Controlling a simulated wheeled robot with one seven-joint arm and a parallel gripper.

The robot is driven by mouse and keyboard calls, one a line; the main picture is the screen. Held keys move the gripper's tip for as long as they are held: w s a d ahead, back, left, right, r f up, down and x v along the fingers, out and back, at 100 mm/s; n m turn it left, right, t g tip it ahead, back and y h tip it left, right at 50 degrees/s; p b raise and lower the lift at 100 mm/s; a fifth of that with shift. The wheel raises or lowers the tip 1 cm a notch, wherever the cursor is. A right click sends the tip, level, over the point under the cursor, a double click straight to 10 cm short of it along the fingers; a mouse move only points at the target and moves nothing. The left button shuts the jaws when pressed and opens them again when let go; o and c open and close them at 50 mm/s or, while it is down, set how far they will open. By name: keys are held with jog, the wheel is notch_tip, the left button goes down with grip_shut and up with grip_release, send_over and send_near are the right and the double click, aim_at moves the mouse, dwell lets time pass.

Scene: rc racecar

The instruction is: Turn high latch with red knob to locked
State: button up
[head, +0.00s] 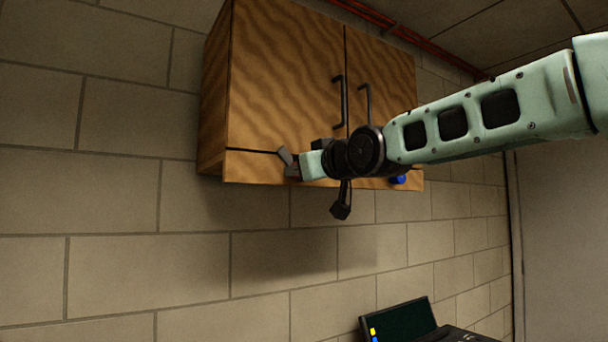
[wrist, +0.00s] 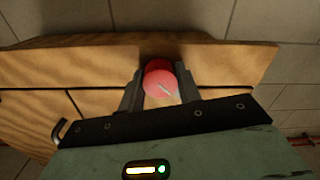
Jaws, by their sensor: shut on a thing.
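A red knob (wrist: 160,82) shows in the wrist view on the lower part of the wooden cabinet (wrist: 60,75). My gripper (wrist: 160,90) has one finger on each side of the knob and is shut on it. A pale mark shows on the knob's face. In the head view my gripper (head: 291,168) is at the cabinet's bottom front strip, left of the middle, and the knob is mostly hidden by the fingers. The cabinet (head: 275,80) hangs on the wall with both doors closed. The latch behind the knob is not clearly visible.
A blue knob (head: 398,180) sits on the same strip to the right. Two dark door handles (head: 341,102) stand out above my wrist. A dark screen (head: 400,320) is below at the right. The block wall under the cabinet is clear.

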jog(key=m+b, duration=0.2)
jog(key=m, duration=0.3)
jog(key=shift+r+m, duration=0.1)
jog(key=shift+m, duration=0.2)
jog(key=shift+r+m, duration=0.15)
jog(key=shift+m, duration=1.85)
jog(key=shift+d+r, duration=0.1)
jog(key=shift+d, duration=0.05)
jog(key=o, duration=0.9)
jog(key=shift+o, duration=0.3)
jog(key=shift+f, duration=0.2)
